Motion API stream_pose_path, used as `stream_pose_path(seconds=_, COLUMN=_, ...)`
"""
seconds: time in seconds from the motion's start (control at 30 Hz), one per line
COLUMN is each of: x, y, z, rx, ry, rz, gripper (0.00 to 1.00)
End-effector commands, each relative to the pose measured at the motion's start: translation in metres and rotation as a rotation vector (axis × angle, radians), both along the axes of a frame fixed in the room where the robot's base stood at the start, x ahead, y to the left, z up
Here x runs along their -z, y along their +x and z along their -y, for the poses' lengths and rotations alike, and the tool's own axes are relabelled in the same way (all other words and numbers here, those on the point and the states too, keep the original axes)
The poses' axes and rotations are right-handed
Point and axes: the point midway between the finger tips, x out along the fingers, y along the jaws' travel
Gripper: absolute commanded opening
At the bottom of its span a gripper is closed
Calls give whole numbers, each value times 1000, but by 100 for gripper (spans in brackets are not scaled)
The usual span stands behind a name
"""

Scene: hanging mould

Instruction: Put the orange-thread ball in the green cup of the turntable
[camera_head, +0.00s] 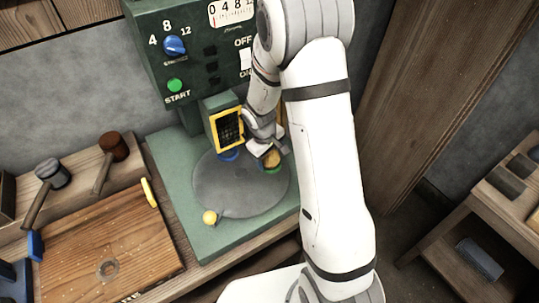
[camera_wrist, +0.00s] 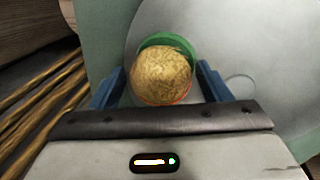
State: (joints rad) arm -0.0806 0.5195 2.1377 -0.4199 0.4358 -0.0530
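The ball (camera_wrist: 162,72) is tan and rough, with a reddish-orange line low on its side. In the wrist view it sits in the green cup (camera_wrist: 166,40), whose rim shows behind it. The cup is on the grey round turntable (camera_head: 232,198). In the head view the ball (camera_head: 271,159) and a bit of the green cup (camera_head: 274,170) show just below my gripper (camera_head: 265,151). In the wrist view my gripper (camera_wrist: 161,70) is open, one blue finger on each side of the ball, with small gaps. The far underside of the ball is hidden.
A blue cup (camera_head: 228,155) is on the turntable near a yellow-framed dark panel (camera_head: 228,130). The green control box (camera_head: 190,60) stands behind. Mallets (camera_head: 112,148) and a wooden board (camera_head: 108,245) lie left.

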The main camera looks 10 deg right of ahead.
Motion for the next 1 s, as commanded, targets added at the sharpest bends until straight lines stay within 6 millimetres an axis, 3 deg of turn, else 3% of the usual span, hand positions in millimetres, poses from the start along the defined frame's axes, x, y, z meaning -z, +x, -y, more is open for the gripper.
stream_pose_path(seconds=0.13, x=0, y=0, z=0, rx=-1, ry=0, rz=0, gripper=82)
stream_pose_path(seconds=0.43, x=-5, y=0, z=-1, rx=-1, ry=0, rz=1, gripper=82)
stream_pose_path(seconds=0.8, x=-62, y=-5, z=-12, rx=-3, ry=1, rz=4, gripper=82)
stream_pose_path(seconds=1.0, x=-76, y=-7, z=-14, rx=-2, ry=0, rz=1, gripper=82)
